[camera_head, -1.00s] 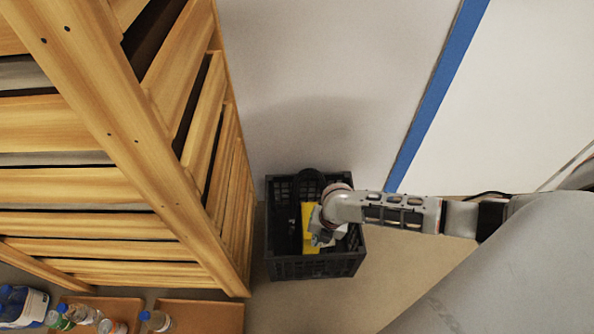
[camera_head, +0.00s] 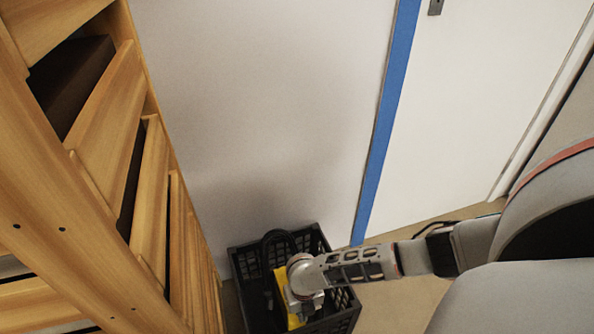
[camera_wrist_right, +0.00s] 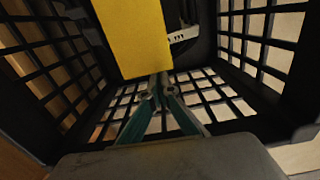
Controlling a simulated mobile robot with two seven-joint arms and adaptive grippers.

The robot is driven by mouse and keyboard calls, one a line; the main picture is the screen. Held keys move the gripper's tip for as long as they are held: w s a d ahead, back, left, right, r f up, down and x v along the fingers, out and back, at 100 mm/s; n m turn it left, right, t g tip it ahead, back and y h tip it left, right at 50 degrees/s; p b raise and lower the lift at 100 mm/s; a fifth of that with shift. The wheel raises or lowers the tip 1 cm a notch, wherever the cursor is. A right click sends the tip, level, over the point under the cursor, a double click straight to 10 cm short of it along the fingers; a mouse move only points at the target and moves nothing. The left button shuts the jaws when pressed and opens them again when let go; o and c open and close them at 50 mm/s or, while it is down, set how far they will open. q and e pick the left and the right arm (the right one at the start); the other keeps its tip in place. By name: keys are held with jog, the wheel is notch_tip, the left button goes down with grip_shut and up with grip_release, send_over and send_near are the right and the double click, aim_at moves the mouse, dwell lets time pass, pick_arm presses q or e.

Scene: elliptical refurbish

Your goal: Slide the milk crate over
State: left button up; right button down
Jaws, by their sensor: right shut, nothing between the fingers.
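The black milk crate (camera_head: 345,318) stands on the floor by the white wall, at the bottom of the head view. Its lattice walls (camera_wrist_right: 268,22) surround the right wrist view. My right gripper (camera_head: 308,306) reaches into the open top of the crate. In the right wrist view my right gripper's fingertips (camera_wrist_right: 160,84) are together with nothing between them, in front of the lattice. A yellow item (camera_head: 282,290) lies inside the crate beside the gripper; it also fills the top of the right wrist view (camera_wrist_right: 135,35). My left gripper is not in view.
A wooden slatted shelf (camera_head: 65,235) stands close to the crate on the left. The white wall (camera_head: 260,90) is behind it. A blue strip (camera_head: 385,130) runs down beside a white door (camera_head: 470,110). Bare floor (camera_head: 405,300) shows right of the crate.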

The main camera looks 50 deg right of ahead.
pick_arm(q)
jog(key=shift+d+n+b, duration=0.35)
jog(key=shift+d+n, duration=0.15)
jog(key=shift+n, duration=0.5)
pick_arm(e)
jog(key=s, duration=0.1)
jog(key=s+a+f, duration=0.1)
jog(key=s+a, duration=0.1)
jog(key=shift+s+f, duration=0.15)
jog(key=shift+f, duration=0.1)
